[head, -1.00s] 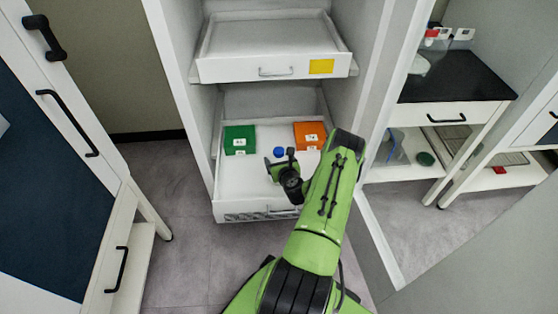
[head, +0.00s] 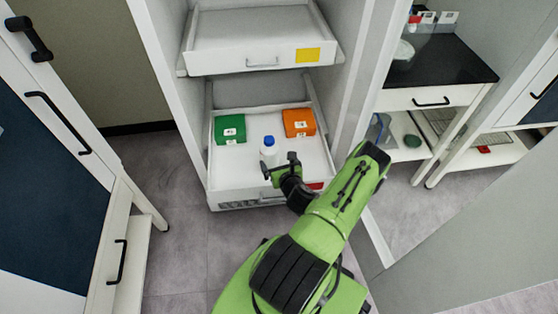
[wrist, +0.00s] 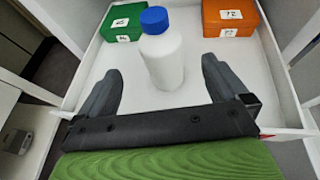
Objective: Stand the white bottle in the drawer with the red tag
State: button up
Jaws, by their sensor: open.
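The white bottle (head: 268,152) with a blue cap stands upright in the lower drawer (head: 225,180). A red tag (head: 315,186) shows on that drawer's front, partly hidden by my arm. In the wrist view the bottle (wrist: 163,60) stands on the drawer floor, just beyond and between my fingertips. My gripper (head: 280,168) is open and empty at the front of the drawer; the wrist view shows its two fingers (wrist: 160,80) apart, not touching the bottle.
A green box (head: 230,129) sits at the drawer's back left and an orange box (head: 298,122) at its back right. Above is another pulled-out drawer (head: 225,66) with a yellow tag (head: 307,55), empty. An open door (head: 365,90) stands on the right.

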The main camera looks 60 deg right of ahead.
jog(key=w+a+r+n+t+y, duration=0.3)
jog(key=w+a+r+n+y, duration=0.3)
jog(key=w+a+r+n, duration=0.5)
jog(key=w+a+r+n+g+y, duration=0.2)
jog(key=a+r+n+g+y, duration=0.35)
jog(key=a+n, duration=0.85)
jog(key=s+a+r+n+g, duration=0.3)
jog(key=s+a+r+n, duration=0.35)
jog(key=r+n, duration=0.4)
jog(key=s+a+r+n+h, duration=0.1)
jog(key=s+r+n, duration=0.3)
jog(key=s, duration=0.3)
jog(key=s+a+r+n+h, duration=0.1)
jog(key=s+r+n, duration=0.3)
jog(key=s, duration=0.4)
jog(key=shift+s+a+h, duration=0.3)
jog(key=shift+h, duration=0.45)
jog(key=shift+r, duration=0.1)
